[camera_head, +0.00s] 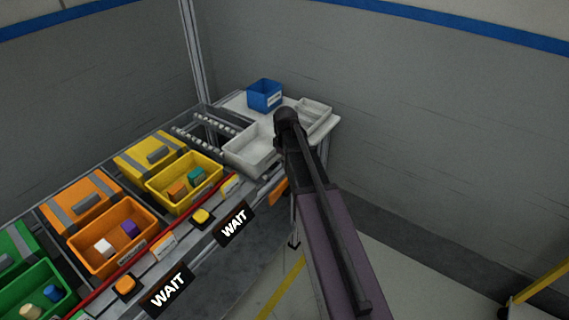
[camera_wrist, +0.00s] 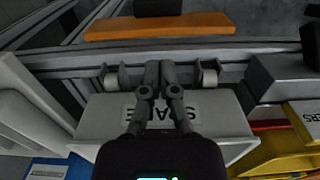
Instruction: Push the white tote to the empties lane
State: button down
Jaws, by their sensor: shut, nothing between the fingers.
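The white tote (camera_head: 250,146) sits at the far right end of the roller line in the head view, beside the white table. In the wrist view the white tote (camera_wrist: 222,122) fills the middle, with a partly covered label on its face. My gripper (camera_wrist: 158,68) is shut and empty, its fingers crossing in front of that label toward the rollers. I cannot tell whether the fingers touch the tote. In the head view my arm's end hides the tote's right side, and the fingertips do not show. The empties lane has no readable marking.
A blue bin (camera_head: 264,96) and a shallow white tray (camera_head: 315,114) stand on the white table (camera_head: 331,125). A yellow tote (camera_head: 184,192) is left of the white tote, with an orange tote (camera_head: 108,252) beyond it. WAIT signs (camera_head: 234,226) hang along the front edge.

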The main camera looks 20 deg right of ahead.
jog(key=shift+f+b, duration=0.3)
jog(key=shift+f, duration=0.25)
jog(key=shift+w+a+f, duration=0.1)
jog(key=shift+w, duration=0.15)
jog(key=shift+w+a, duration=0.55)
jog(key=shift+w, duration=0.15)
jog(key=shift+w+a, duration=0.5)
jog(key=shift+w, duration=0.2)
jog(key=shift+w, duration=0.1)
jog(key=w+a, duration=1)
jog(key=w, duration=0.3)
jog(key=w+a, duration=1)
jog(key=w, duration=0.4)
jog(key=shift+w+a, duration=0.15)
jog(key=shift+w, duration=0.15)
